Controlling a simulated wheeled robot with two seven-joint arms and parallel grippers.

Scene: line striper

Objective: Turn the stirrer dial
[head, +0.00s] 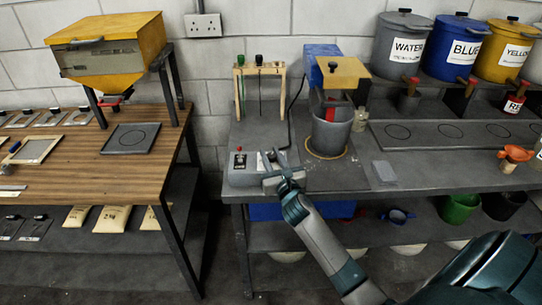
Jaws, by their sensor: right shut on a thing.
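The stirrer's grey control box (242,178) sits at the front left of the grey bench. A red-tipped switch shows on its left part. My right gripper (272,177) is at the right end of the box, shut on the stirrer dial, which the fingers mostly hide. The stirrer (322,70), with a blue body and a yellow top, stands behind to the right. A grey bucket (328,138) stands under its head, with something red partly visible there. My left gripper is not in view.
A wooden rack (238,95) with hanging rods stands behind the box. Labelled paint drums (454,45) line the right shelf. A wooden table (85,165) with a yellow hopper stands at left, across a gap.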

